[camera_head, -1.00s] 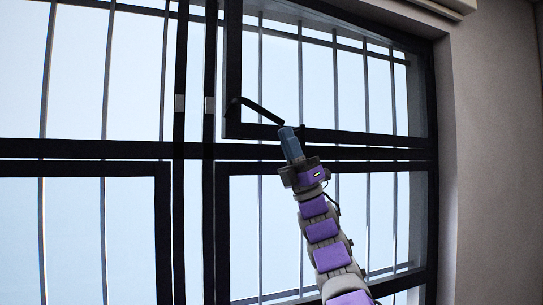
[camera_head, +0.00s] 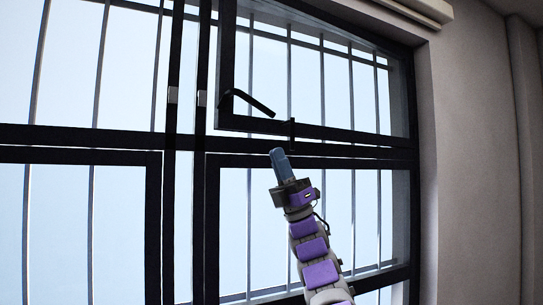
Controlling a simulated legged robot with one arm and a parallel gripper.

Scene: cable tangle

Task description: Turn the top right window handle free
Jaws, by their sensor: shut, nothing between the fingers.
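The top right window handle (camera_head: 248,101) is a dark bent lever on the lower left corner of the upper right sash (camera_head: 228,65). Its arm slants down to the right across the bright pane. My gripper (camera_head: 279,156) is shut and empty, with its blue-grey fingers pointing up. In the picture its tip is below and right of the handle's free end, with a visible gap between them. The tip overlaps the dark crossbar's lower edge; I cannot tell how far it is from the frame in depth.
Vertical bars stand behind the panes. A dark crossbar (camera_head: 340,147) separates the upper and lower windows. A small dark stub (camera_head: 291,131) stands on the upper sash's bottom rail. The grey wall (camera_head: 475,150) is at the right, with a pale box (camera_head: 415,10) above.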

